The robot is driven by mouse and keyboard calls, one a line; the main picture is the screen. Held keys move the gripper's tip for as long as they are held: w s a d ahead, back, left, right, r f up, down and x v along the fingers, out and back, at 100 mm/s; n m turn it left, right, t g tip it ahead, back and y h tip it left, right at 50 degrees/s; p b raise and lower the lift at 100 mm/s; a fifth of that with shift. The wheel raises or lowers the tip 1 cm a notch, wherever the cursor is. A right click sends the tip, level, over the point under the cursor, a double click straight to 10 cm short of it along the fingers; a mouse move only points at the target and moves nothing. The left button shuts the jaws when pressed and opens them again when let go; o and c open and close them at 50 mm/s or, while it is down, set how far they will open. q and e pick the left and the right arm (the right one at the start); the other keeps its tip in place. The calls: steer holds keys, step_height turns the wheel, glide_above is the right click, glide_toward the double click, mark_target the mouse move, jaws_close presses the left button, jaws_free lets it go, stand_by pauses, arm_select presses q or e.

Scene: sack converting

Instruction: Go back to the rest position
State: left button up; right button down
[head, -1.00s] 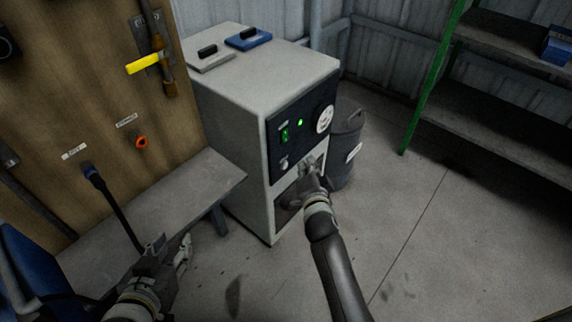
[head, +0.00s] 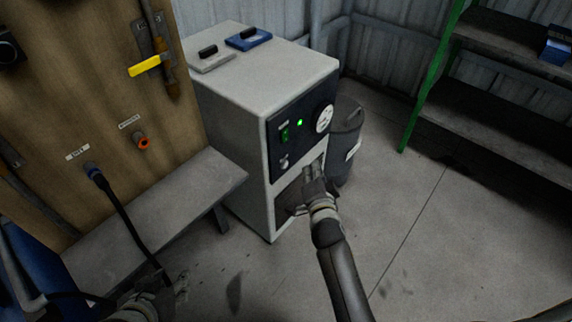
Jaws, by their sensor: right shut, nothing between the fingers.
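My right gripper (head: 312,176) is in front of the lower front of the grey machine cabinet (head: 232,112), below its dark control panel (head: 290,150). Its fingers are together with nothing visible between them. The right arm hides part of the opening in the cabinet's lower front. My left gripper (head: 180,285) is low at the left, over the floor near the bench, dark and partly blurred. I cannot tell whether its fingers are open.
A green light and a green switch show on the panel. A wooden board (head: 95,120) with a yellow-handled valve (head: 148,66) and a black hose (head: 125,215) stands at left above a grey bench (head: 180,200). A dark bin (head: 343,140) stands behind the cabinet. Floor (head: 430,240) at right is clear.

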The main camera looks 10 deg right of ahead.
stand_by(0.5)
arm_select(q)
steer(key=shift+w+d+r+t, duration=0.2)
steer(key=shift+w+r+t, duration=0.2)
steer(key=shift+w, duration=0.2)
steer(key=shift+w+d+r+t, duration=0.2)
steer(key=shift+w+r+t, duration=0.15)
steer(key=shift+w, duration=0.25)
